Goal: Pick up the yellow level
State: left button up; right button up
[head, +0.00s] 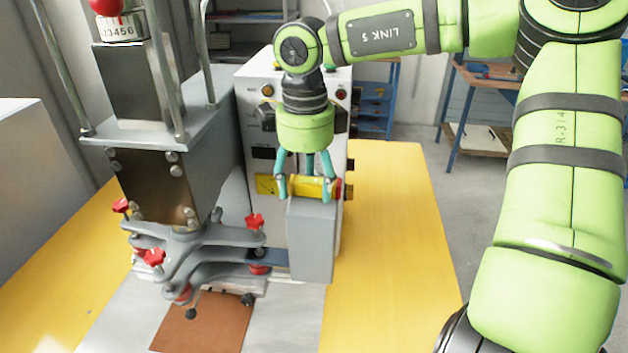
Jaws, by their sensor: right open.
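The yellow level (301,190) lies on top of a grey block (312,235) in front of the white control box. Its right end is near a red part, and my fingers hide some of it. My right gripper (306,186) points down over it, with its teal fingers open and spread around the level. Whether the fingers touch it I cannot tell. My left gripper is not in view.
The white control box (247,100) stands close behind my right gripper. A grey welding machine (170,185) with red knobs is on the left. The yellow tabletop (385,240) is clear on the right. A brown plate (200,330) lies in front.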

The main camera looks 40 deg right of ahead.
jog(key=c, duration=1.3)
jog(key=shift+o, duration=0.2)
